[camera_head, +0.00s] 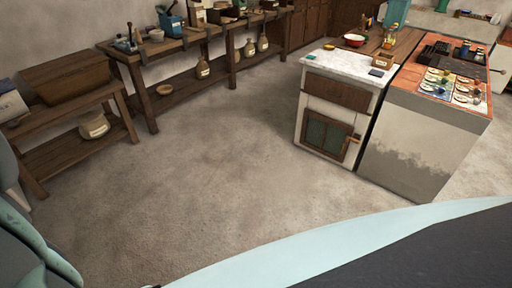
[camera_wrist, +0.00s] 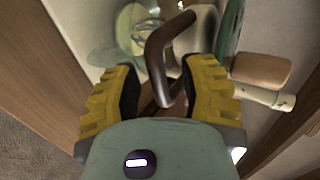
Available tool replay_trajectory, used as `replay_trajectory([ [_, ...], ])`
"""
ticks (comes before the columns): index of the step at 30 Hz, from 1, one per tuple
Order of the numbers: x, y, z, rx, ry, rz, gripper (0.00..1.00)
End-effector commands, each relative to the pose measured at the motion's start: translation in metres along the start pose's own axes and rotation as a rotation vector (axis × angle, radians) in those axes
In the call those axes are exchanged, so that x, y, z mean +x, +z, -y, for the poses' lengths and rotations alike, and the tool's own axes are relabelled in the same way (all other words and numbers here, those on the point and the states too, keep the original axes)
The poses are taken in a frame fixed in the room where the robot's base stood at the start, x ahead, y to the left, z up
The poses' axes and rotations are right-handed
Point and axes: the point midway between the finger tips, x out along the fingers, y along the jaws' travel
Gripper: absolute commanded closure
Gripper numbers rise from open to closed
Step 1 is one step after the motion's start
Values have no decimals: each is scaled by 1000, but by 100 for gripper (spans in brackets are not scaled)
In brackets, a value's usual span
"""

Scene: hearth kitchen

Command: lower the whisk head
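In the wrist view, my gripper (camera_wrist: 160,80) has its two yellow fingers well apart. A dark brown bent bar (camera_wrist: 156,52), like a crank or handle, rises between and beyond the fingertips. Neither finger is clearly pressed on it. Behind it is a pale green, glassy rounded thing (camera_wrist: 130,32), partly hidden by the bar. I cannot make out a whisk head for certain. In the head view, a small blue-teal device (camera_head: 171,24) stands on the long wooden bench; it is too small to identify. My gripper does not show in the head view.
In the wrist view, a tan block (camera_wrist: 261,70) and a cream cylinder (camera_wrist: 264,97) lie close to the right finger. In the head view, the wooden bench (camera_head: 122,56) runs along the wall, a marble-topped cabinet (camera_head: 345,66) stands right, and open floor (camera_head: 215,165) lies between.

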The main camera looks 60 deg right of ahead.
Motion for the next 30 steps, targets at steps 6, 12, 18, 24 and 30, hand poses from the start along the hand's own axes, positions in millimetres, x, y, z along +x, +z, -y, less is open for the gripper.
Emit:
replay_trajectory([
  [6, 0, 0, 0, 1, -1, -1, 50],
  [12, -6, -1, 1, 2, -2, -2, 50],
  [18, -26, -1, 0, 4, -1, -4, 50],
  [24, -45, -2, 1, 2, -2, -7, 50],
  [30, -63, -2, 0, 4, -2, -6, 50],
])
